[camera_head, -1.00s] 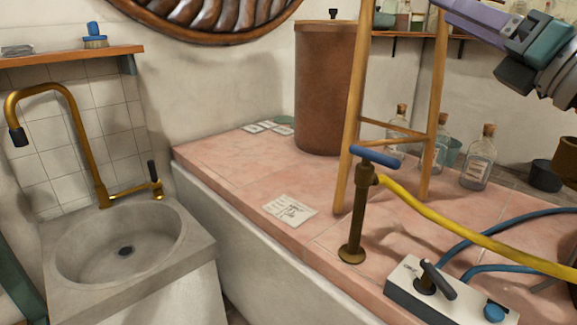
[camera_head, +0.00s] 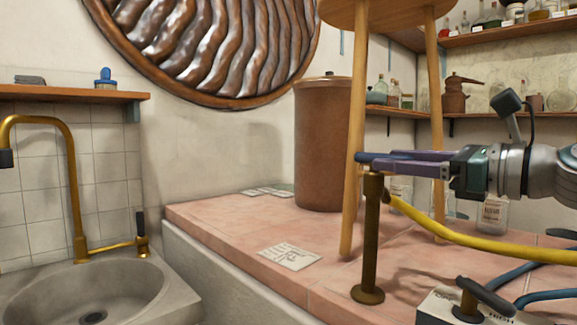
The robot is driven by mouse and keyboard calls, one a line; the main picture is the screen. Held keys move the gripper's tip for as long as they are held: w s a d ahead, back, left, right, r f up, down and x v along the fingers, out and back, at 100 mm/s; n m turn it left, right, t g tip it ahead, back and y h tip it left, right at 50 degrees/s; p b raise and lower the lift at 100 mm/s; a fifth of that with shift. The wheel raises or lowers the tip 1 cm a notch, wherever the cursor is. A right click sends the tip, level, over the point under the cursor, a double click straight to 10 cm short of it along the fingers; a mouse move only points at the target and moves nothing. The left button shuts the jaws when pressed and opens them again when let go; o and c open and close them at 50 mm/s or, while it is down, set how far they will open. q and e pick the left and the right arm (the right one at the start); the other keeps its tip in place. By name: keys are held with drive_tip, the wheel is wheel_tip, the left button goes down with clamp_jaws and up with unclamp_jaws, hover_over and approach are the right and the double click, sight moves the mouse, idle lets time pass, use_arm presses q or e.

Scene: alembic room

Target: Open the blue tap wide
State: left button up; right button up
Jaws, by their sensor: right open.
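The blue tap is an upright brass pipe (camera_head: 371,240) on the pink tiled top, with a blue bar handle (camera_head: 364,157) across its top. A yellow hose (camera_head: 450,234) leaves its upper right side. My right gripper (camera_head: 388,162) reaches in level from the right with its purple fingers at the handle. The fingers are open and overlap the handle's right part in the picture. I cannot tell whether they touch it. My left gripper is not in view.
A wooden stool (camera_head: 355,110) stands close behind the tap, with a brown bin (camera_head: 322,140) behind it. A pale box with a dark lever (camera_head: 484,298) and blue hoses (camera_head: 545,262) lie at front right. A stone sink (camera_head: 150,305) is at left.

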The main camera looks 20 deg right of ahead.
sight(354, 157)
drive_tip(key=shift+b+x, duration=0.35)
drive_tip(key=shift+x, duration=1.5)
clamp_jaws()
